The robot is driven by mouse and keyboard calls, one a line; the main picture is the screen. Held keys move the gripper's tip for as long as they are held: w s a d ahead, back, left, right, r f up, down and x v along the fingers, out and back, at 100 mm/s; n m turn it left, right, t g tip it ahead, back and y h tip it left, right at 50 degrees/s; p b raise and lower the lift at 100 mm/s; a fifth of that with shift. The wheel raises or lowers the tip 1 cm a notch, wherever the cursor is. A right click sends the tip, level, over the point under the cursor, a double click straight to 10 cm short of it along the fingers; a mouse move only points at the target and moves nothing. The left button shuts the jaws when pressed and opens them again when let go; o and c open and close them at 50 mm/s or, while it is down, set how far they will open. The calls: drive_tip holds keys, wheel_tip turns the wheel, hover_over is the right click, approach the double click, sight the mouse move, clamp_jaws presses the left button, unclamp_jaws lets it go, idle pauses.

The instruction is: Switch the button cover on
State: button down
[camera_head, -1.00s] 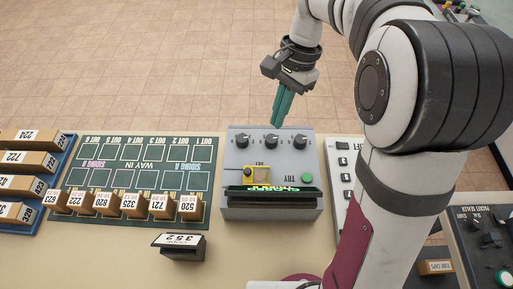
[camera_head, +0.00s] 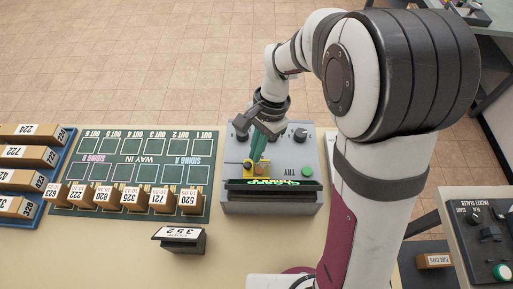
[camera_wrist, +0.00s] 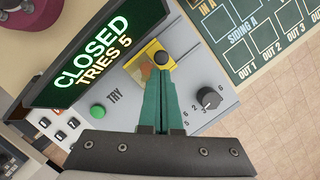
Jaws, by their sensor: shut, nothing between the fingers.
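The button cover (camera_head: 251,172) is a small yellow-framed piece on the grey control box (camera_head: 310,200), near the display. In the wrist view the yellow cover (camera_wrist: 139,68) has a tan, see-through-looking middle and a dark round knob (camera_wrist: 162,60) at its corner. My gripper (camera_head: 258,163) is shut and empty, its green fingers pointing down at the cover. In the wrist view the fingertips (camera_wrist: 163,72) overlap the cover beside the dark knob. I cannot tell whether they touch it. The fingers hide part of the cover.
The display (camera_wrist: 95,50) reads CLOSED, TRIES 5. A green TRY button (camera_head: 307,172) and dark dials (camera_head: 300,135) sit on the box. A green board (camera_head: 140,150) with numbered boxes lies left. A black stand (camera_head: 180,240) with a 352 card is in front.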

drive_tip(key=a, duration=0.5)
drive_tip(key=shift+a, duration=0.2)
drive_tip(key=shift+w+d+r, duration=0.1)
drive_tip(key=shift+w+d, duration=0.2)
drive_tip(key=shift+w, duration=0.05)
drive_tip(key=shift+w+d+r, duration=0.35)
drive_tip(key=shift+w+d, duration=0.25)
drive_tip(key=shift+w+d+r, duration=0.3)
drive_tip(key=shift+w+d, duration=0.25)
drive_tip(key=shift+w, duration=0.05)
drive_tip(key=v, duration=0.9)
drive_tip(key=shift+r, duration=0.25)
drive_tip(key=shift+s, duration=0.1)
